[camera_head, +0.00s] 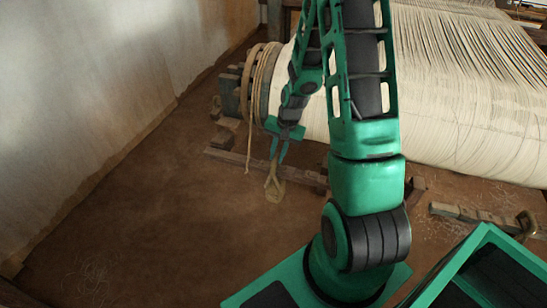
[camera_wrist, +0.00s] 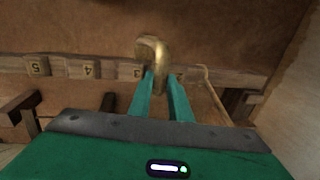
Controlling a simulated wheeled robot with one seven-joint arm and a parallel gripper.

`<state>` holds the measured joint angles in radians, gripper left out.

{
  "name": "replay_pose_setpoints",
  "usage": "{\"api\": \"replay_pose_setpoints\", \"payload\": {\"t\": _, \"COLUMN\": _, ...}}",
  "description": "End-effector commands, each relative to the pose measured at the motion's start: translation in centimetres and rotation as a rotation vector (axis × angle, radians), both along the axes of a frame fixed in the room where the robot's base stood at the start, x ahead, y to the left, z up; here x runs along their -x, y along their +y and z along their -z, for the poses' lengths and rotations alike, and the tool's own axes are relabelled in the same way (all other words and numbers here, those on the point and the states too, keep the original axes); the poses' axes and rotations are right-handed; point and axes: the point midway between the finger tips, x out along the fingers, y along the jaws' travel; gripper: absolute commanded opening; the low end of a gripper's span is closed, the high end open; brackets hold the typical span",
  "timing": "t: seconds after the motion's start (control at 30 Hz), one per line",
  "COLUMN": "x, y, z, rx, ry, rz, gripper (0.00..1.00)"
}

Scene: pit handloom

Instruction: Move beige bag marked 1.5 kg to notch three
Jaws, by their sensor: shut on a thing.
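A small beige bag (camera_head: 274,187) hangs below my gripper (camera_head: 283,143) in the head view, in front of the notched wooden rail (camera_head: 226,156). In the wrist view my gripper (camera_wrist: 166,80) is shut on its tan top part (camera_wrist: 152,52), which overlaps the rail (camera_wrist: 60,67). The rail carries the marks 5, 4 and 3 from left to right. The bag is just right of the mark 3 (camera_wrist: 136,72) in that picture; a further mark is partly hidden by my fingers. No weight mark is readable. I cannot tell whether the bag touches the rail.
A large beam of pale warp threads (camera_head: 450,90) stands behind the rail, with rope coils (camera_head: 262,80) at its left end. A cord (camera_wrist: 216,96) crosses the rail right of my fingers. Another wooden piece (camera_head: 478,216) lies at right. The brown floor (camera_head: 150,220) is clear at left.

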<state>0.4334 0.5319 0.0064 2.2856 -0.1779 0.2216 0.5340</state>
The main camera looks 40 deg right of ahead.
Motion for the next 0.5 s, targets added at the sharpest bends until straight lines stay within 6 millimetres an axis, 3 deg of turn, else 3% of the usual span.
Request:
{"api": "replay_pose_setpoints", "payload": {"t": 0.37, "x": -0.8, "y": -1.2, "z": -0.1, "rx": 0.001, "ry": -0.004, "rz": -0.006, "gripper": 0.0}}
{"api": "replay_pose_setpoints", "payload": {"t": 0.5, "x": -0.7, "y": -1.2, "z": 0.7, "rx": -0.001, "ry": -0.002, "rz": -0.007, "gripper": 0.0}}
